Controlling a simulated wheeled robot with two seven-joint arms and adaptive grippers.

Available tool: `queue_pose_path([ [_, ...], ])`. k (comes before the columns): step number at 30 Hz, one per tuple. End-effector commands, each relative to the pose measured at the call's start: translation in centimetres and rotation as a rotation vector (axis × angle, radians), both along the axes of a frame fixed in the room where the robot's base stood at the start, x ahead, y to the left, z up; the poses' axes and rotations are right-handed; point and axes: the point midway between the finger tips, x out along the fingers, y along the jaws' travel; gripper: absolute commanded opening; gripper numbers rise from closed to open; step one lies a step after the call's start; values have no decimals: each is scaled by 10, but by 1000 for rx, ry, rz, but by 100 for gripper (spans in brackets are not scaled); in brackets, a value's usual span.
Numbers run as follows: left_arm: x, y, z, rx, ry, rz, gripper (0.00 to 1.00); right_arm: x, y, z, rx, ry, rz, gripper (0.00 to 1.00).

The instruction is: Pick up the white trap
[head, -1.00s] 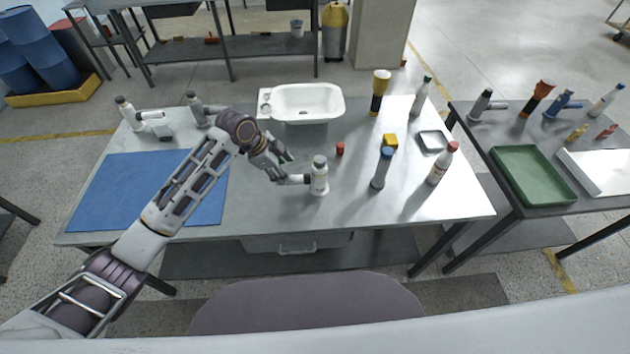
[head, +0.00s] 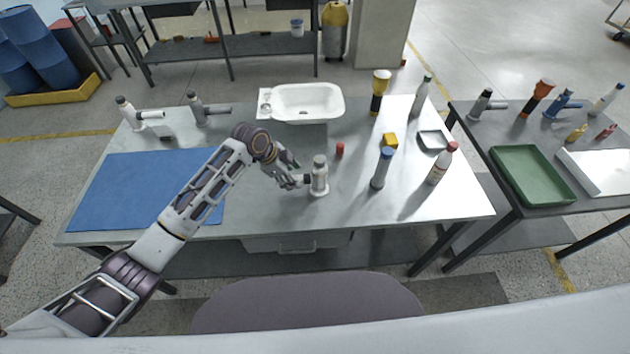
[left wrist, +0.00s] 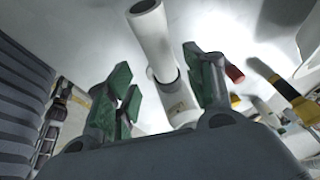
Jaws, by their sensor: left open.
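A white trap (head: 319,177) with a grey cap stands upright near the table's front edge, its short side pipe pointing left. My left gripper (head: 290,174) is open at that side pipe and partly covers it. In the left wrist view the white trap (left wrist: 157,45) shows beyond and between the two green-padded fingers of the gripper (left wrist: 163,85). I cannot tell whether a finger touches it. Another white trap (head: 126,112) stands at the table's back left, beside a grey trap (head: 197,108). My right gripper is not in view.
A blue mat (head: 130,190) covers the table's left part. A white basin (head: 307,103) sits at the back. A green tray (head: 532,174) is on the right-hand table.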

Motion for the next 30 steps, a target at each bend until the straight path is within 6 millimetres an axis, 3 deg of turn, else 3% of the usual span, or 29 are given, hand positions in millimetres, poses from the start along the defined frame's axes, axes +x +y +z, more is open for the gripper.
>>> queue_pose_path([
  [16, 12, -15, -39, 1, 1, 0, 53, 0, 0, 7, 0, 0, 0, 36],
  [30, 13, -16, -43, 1, 0, 0, 53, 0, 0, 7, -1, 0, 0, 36],
])
